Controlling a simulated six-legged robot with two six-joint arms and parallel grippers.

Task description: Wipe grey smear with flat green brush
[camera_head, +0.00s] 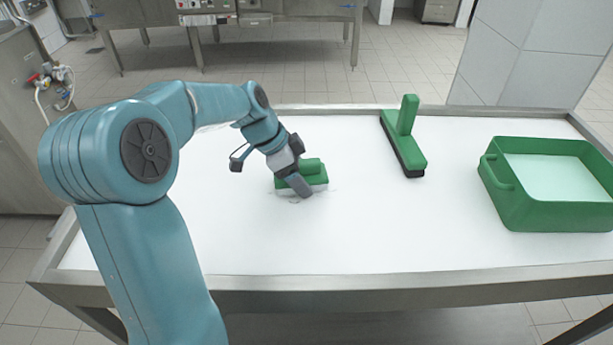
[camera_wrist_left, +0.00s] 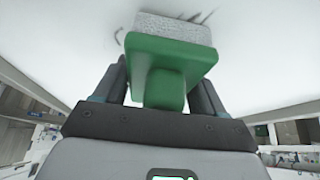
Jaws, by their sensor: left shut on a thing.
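The flat green brush (camera_head: 318,180) is on the white tabletop, left of the middle in the head view. My left gripper (camera_head: 300,182) is shut on its raised handle. The left wrist view shows the handle (camera_wrist_left: 165,88) between the two fingers, with the green plate and pale bristles (camera_wrist_left: 172,25) beyond it. Faint grey smear marks (camera_head: 294,200) show on the white surface at the brush's near edge. Thin dark strokes of the smear (camera_wrist_left: 205,17) also show beside the bristles in the left wrist view. The brush covers whatever lies under it. My right gripper is not in view.
A green squeegee (camera_head: 405,143) with a dark edge stands on the table (camera_head: 420,235) right of the brush. A green tub (camera_head: 545,205) with pale liquid is at the right. The table has a raised metal rim. The front middle of the surface is clear.

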